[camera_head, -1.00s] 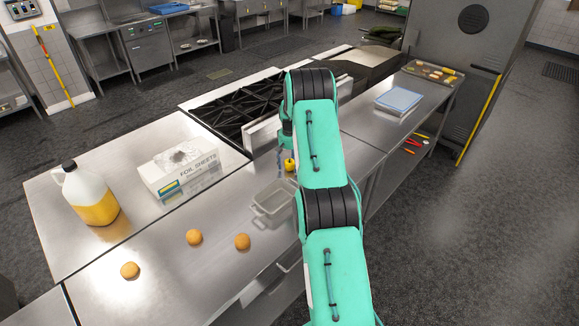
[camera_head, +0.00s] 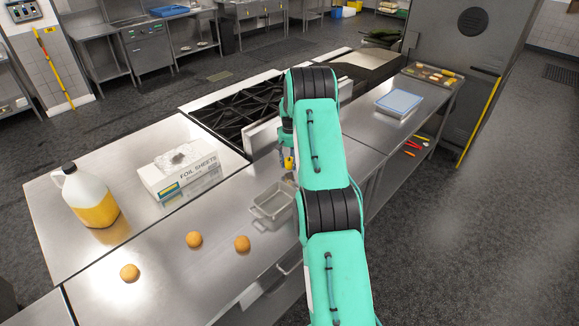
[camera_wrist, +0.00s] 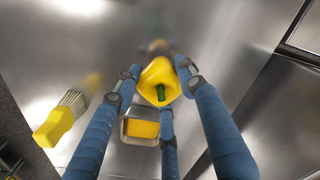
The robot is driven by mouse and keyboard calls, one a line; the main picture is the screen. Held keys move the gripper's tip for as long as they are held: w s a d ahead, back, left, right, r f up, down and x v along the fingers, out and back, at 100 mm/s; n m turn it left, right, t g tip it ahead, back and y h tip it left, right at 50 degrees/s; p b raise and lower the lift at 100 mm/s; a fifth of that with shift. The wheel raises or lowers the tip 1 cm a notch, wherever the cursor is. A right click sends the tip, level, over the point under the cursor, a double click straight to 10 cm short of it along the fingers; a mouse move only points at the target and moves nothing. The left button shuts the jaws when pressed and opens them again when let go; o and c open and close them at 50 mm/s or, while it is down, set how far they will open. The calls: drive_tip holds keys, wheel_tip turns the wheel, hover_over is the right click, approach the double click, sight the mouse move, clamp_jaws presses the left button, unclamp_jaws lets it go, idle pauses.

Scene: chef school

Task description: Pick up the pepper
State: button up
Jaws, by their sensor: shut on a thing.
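The pepper is yellow with a green stem. In the wrist view the pepper (camera_wrist: 158,77) sits between the blue fingers of my gripper (camera_wrist: 160,86), with its stem facing the camera. The fingers press on its sides. In the head view the pepper (camera_head: 289,163) is a small yellow patch at the tips of my gripper (camera_head: 287,155), beside my arm and just behind the metal pan. It appears held a little above the steel counter. My arm hides part of the gripper there.
A metal pan (camera_head: 271,206) stands close in front of the pepper. A foil sheets box (camera_head: 180,172), an oil jug (camera_head: 88,198) and three round orange-brown items (camera_head: 194,239) are on the counter. A yellow brush (camera_wrist: 58,118) lies left in the wrist view. The stove (camera_head: 240,108) is behind.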

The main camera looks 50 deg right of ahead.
sight(290, 159)
wheel_tip(290, 159, up, 8)
drive_tip(key=shift+f, duration=0.2)
idle(0.7)
